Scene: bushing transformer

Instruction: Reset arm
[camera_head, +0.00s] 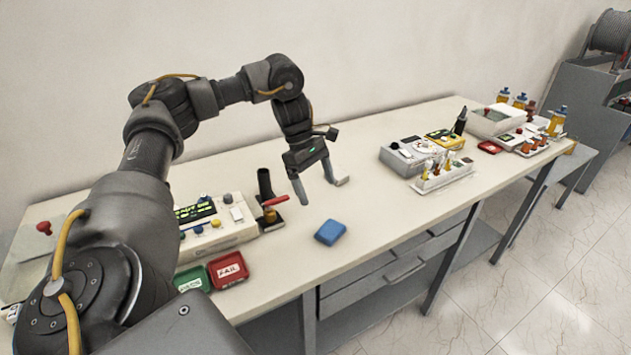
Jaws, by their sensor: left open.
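My left arm comes in from the left and arches over the white workbench (375,208). My left gripper (320,193) points down above the bench, its two fingers apart with nothing between them. A blue block (330,232) lies on the bench just below and in front of the gripper, apart from it. My right gripper is not in this view.
A tester with a display (215,225), a red-handled clamp (270,208), a green tray (192,280) and a red FAIL tray (228,270) stand left of the gripper. A grey device (405,158) and a white rack (443,177) stand right.

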